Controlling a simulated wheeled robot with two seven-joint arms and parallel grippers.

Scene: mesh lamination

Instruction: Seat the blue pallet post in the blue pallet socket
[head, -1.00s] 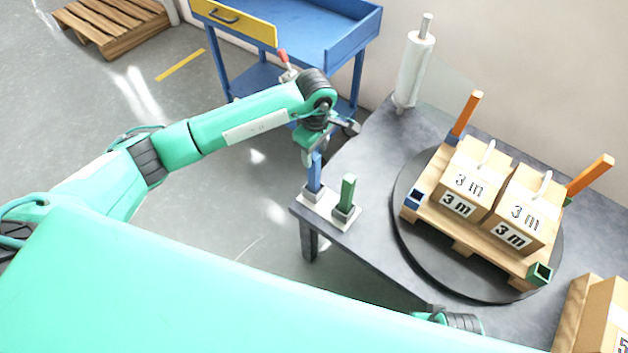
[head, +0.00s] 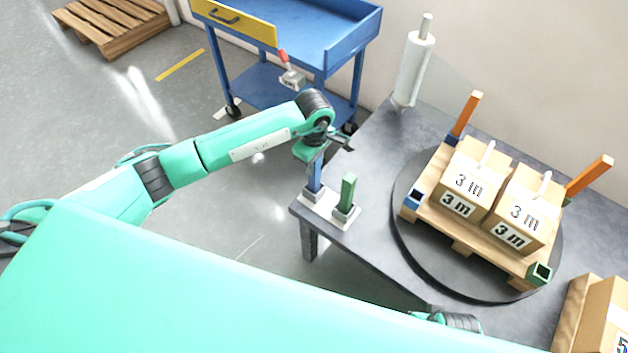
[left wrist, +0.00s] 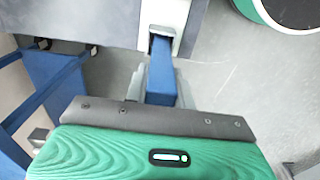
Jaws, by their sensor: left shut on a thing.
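The blue pallet post (head: 315,178) stands upright in a grey holder on a small white base plate (head: 325,212) at the table's left corner. My left gripper (head: 317,157) is shut on its upper part, coming from above. The blue pallet socket (head: 414,198) is an open, empty square cup at the left corner of the wooden pallet (head: 463,236). My right gripper is not in view.
A green post (head: 348,192) stands beside the blue one. The pallet, on a dark round turntable (head: 408,232), carries two cartons (head: 470,183), two orange posts (head: 467,113) and an empty green socket (head: 539,273). A film roll (head: 413,70) stands behind.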

